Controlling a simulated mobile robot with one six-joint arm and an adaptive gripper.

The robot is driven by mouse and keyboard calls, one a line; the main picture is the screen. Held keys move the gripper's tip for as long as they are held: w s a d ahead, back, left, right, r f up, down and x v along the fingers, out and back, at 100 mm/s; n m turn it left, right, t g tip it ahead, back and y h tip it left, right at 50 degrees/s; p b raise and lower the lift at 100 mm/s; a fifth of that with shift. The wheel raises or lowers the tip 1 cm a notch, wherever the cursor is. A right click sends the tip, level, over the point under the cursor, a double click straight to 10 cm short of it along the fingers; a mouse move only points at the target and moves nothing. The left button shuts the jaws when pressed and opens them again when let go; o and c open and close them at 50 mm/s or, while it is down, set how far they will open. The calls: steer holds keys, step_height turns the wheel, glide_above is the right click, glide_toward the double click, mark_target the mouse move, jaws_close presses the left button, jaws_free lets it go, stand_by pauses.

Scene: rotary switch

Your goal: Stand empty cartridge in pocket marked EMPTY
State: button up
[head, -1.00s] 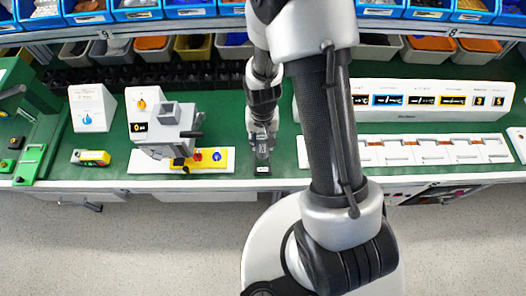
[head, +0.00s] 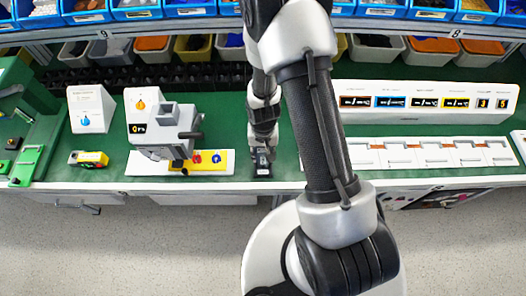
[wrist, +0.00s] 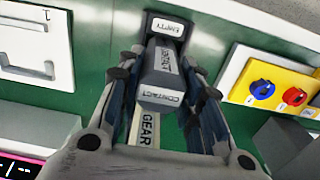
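A grey cartridge (wrist: 160,90) labelled CONTACT is between the two fingers of my gripper (wrist: 166,88) in the wrist view. The fingers lie along both its sides and appear closed on it. The dark pocket marked EMPTY (wrist: 167,27) is just beyond the cartridge's far end. I cannot tell whether the cartridge touches it. In the head view my gripper (head: 262,140) points down at the bench's front part, with the dark pocket (head: 261,172) just below it. The cartridge is mostly hidden there.
A white strip labelled GEAR (wrist: 145,128) shows beneath the gripper. To the left in the head view stands a grey machine (head: 168,125) with a yellow panel of red and blue knobs (head: 208,160). White lidded compartments (head: 435,155) line the right. Bins stand behind.

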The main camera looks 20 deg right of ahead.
steer(key=o, duration=0.4)
steer(key=shift+o, duration=0.2)
step_height(320, 180, up, 30)
steer(key=s+f+n+t+p, duration=0.1)
steer(key=s+n+t+p, duration=0.1)
steer(key=s+p, duration=0.1)
steer(key=s+r+n+t, duration=0.1)
steer(key=s+r+t, duration=0.1)
steer(key=s+r, duration=1)
steer(key=shift+s+n+t, duration=0.15)
steer(key=shift+n+t, duration=0.15)
